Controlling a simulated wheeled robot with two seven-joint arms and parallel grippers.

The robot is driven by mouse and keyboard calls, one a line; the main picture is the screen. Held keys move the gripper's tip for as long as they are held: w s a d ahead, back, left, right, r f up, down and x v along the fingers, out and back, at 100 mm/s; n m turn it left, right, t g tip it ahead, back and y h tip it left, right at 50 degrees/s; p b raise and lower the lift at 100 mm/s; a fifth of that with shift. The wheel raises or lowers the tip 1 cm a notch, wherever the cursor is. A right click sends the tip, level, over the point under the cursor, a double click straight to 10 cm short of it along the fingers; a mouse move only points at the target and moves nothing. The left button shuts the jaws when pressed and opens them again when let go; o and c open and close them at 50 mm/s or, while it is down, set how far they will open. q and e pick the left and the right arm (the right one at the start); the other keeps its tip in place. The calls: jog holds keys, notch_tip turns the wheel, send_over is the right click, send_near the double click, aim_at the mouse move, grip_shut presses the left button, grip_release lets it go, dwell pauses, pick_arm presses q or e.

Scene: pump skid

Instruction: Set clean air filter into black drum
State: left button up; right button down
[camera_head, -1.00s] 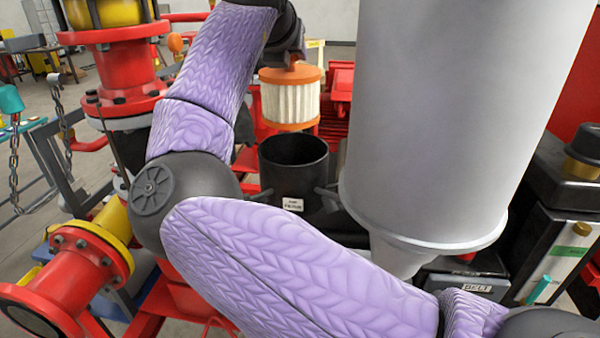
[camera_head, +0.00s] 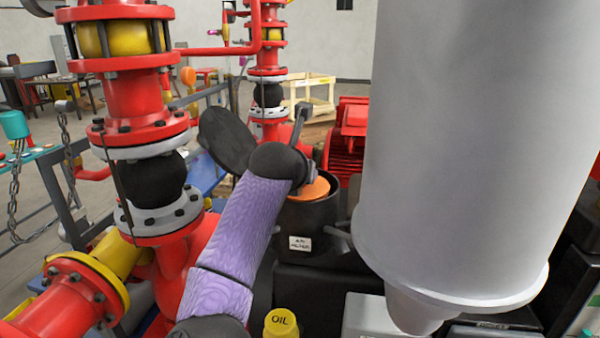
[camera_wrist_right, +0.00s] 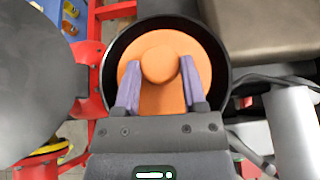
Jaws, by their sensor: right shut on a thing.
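The black drum (camera_head: 322,222), with a white label on its front, stands right of centre in the head view. In the right wrist view its round rim (camera_wrist_right: 222,52) encircles the air filter (camera_wrist_right: 160,103). The filter's orange top (camera_head: 318,188) shows just at the drum mouth in the head view; its pleated side is hidden inside the drum. My right gripper (camera_wrist_right: 160,66) is over the drum with its two purple fingers shut on the filter's round orange knob. I cannot tell whether the filter touches the drum floor. My left gripper is not in view.
A dark round lid (camera_head: 227,140) stands raised beside the drum on the left. A big grey cylinder (camera_head: 455,150) hangs close on the right. Red flanged pipes (camera_head: 133,90) stand on the left. A yellow oil cap (camera_head: 281,322) is in front.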

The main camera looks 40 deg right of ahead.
jog(key=shift+f+b, duration=0.5)
jog(key=shift+f, duration=0.05)
jog(key=shift+c, duration=0.7)
grip_release()
jog(key=shift+r+p, duration=0.3)
jog(key=shift+r, duration=0.05)
jog(key=b+v, duration=0.4)
jog(key=v, duration=0.8)
jog(key=shift+r+b, duration=0.25)
jog(key=shift+b, duration=0.05)
